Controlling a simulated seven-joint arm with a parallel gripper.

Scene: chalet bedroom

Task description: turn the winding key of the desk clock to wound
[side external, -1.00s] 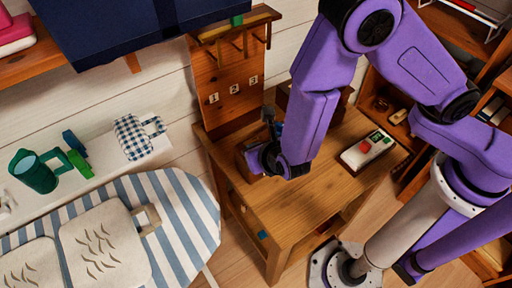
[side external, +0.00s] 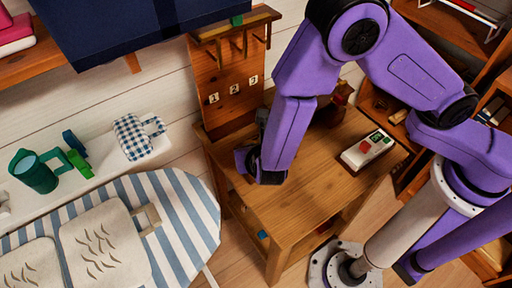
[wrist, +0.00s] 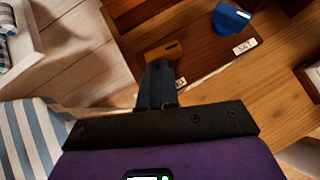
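In the wrist view, a dark brown wooden panel (wrist: 208,52), apparently the desk clock, lies ahead of my gripper (wrist: 158,64). A tan, flat key-like piece (wrist: 165,48), apparently the winding key, shows at the fingertips. The two dark fingers look close together; whether they pinch the key or only touch or overlap it is unclear. A blue knob (wrist: 231,17) stands to the right, with a white label reading SET (wrist: 245,46). Another label (wrist: 180,83) is partly hidden by the fingers. In the side view my gripper is low over the desk (side external: 305,205); the arm hides the clock.
A pale remote-like box (side external: 367,149) with red and green buttons lies on the desk's right. A peg board (side external: 228,85) numbered 1, 2, 3 stands at the back. A striped ironing board (side external: 185,215) is close on the left. The desk's front middle is clear.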

